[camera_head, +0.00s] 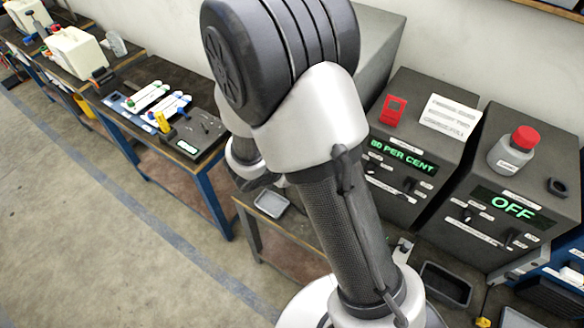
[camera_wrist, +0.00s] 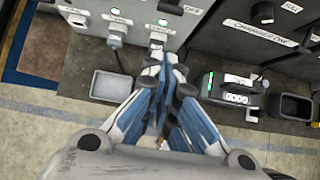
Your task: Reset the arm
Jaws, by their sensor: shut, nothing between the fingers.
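My arm (camera_head: 330,190) rises through the middle of the head view, bent at a dark upper joint. It hides part of the bench and cabinets behind it. My gripper (camera_wrist: 167,62) shows in the wrist view with its blue and white fingers together and nothing between them. It is above the bench front, between a grey tray and a small device with green lights (camera_wrist: 232,92). The gripper's fingers cannot be made out in the head view.
Two dark cabinets read "80 PER CENT" (camera_head: 403,155) and "OFF" (camera_head: 512,207). A grey tray (camera_wrist: 110,86) and a dark tray (camera_wrist: 291,106) are on the bench. Open floor (camera_head: 90,230) lies left.

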